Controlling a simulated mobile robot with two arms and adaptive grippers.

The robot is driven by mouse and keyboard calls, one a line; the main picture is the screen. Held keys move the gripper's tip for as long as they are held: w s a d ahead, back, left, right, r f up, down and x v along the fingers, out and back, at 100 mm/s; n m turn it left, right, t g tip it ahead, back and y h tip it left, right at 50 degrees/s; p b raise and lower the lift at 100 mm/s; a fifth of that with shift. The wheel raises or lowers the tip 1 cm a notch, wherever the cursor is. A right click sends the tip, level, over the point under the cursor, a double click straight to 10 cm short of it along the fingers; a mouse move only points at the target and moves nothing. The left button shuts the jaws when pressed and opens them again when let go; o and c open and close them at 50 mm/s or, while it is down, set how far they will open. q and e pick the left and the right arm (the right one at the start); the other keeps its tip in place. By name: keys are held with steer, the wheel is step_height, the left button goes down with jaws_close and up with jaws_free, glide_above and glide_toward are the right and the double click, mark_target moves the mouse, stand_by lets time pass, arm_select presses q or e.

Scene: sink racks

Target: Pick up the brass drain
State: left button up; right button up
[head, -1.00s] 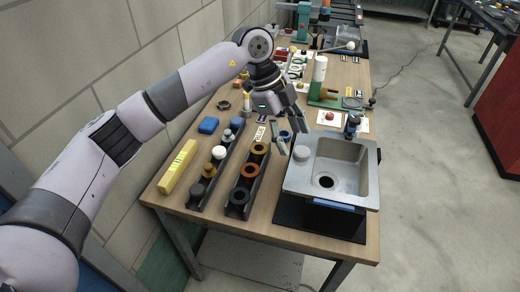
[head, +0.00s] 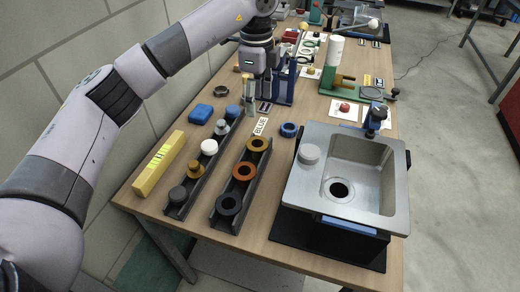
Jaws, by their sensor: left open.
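A small brass stepped piece (head: 195,169) sits in the left dark rack (head: 172,211), between a dark grey piece (head: 178,195) and a white piece (head: 209,147). A brass-coloured ring (head: 257,145) lies at the far end of the right rack (head: 218,224), beyond an orange ring (head: 244,172) and a black ring (head: 228,205). I cannot tell for sure which brass piece is the drain. My left gripper (head: 258,100) points down, open and empty, beyond the far ends of both racks. My right gripper is not in view.
A blue ring (head: 289,130) lies between the right rack and the sink.

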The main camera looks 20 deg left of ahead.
mark_target(258, 150)
arm_select(q)
step_height(258, 150, down, 18)
steer(key=shift+r+p, duration=0.2)
steer(key=shift+p, duration=0.8)
steer(key=shift+c, duration=0.2)
steer(key=c, duration=1)
